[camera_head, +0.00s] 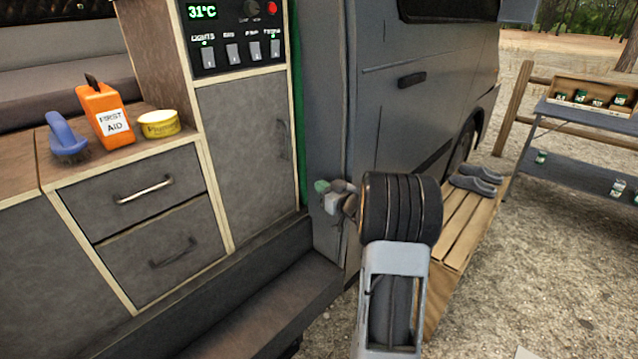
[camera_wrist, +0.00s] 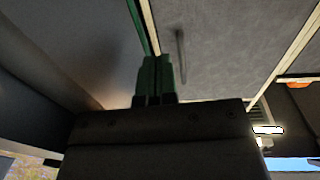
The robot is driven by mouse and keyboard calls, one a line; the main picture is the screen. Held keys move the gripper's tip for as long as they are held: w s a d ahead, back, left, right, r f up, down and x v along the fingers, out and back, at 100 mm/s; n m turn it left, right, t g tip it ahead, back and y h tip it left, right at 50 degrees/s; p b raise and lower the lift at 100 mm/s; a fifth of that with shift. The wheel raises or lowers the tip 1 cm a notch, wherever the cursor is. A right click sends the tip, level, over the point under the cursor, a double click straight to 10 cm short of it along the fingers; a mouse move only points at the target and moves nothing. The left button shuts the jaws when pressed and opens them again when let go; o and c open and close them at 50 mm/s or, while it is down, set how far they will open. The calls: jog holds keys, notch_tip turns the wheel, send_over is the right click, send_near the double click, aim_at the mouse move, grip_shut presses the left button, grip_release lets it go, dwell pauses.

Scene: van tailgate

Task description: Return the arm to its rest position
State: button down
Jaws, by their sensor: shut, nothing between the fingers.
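My arm rises from the bottom of the head view, with its grey link and black ribbed joint in front of the van's rear corner. My gripper (camera_wrist: 155,75) shows in the wrist view as two green fingers pressed together, with nothing between them. In the head view the gripper (camera_head: 322,187) is small and partly hidden behind the arm, near the van's door edge. The tall grey cabinet door (camera_head: 243,140) is to its left; the door and its handle (camera_wrist: 181,57) also show beyond the fingers in the wrist view.
An orange first aid case (camera_head: 104,115), a blue brush (camera_head: 66,138) and a yellow tin (camera_head: 159,124) stand on the counter at left. A switch panel (camera_head: 235,35) is above the cabinet. Open gravel lies at lower right.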

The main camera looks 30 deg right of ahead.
jog(key=s+a+r+m+g+h+p, duration=0.25)
jog(key=a+r+p, duration=0.25)
jog(key=r+p, duration=0.3)
jog(key=s+a+r+m+g+h+p, duration=0.1)
jog(key=s+a+r+g+h+p, duration=0.25)
jog(key=r+p, duration=0.4)
jog(key=s+a+r+g+y+p, duration=0.1)
jog(key=s+a+r+g+p, duration=0.2)
jog(key=s+a, duration=0.3)
jog(key=s+a+r+n+g+y+p, duration=0.1)
jog(key=s+a+r+g+p, duration=0.3)
jog(key=s, duration=1)
jog(key=a+p, duration=0.1)
jog(key=a, duration=0.2)
jog(key=shift+g+y, duration=0.4)
jog(key=shift+w+a+f+n, duration=0.1)
jog(key=shift+w+a+n, duration=0.05)
jog(key=shift+n, duration=0.1)
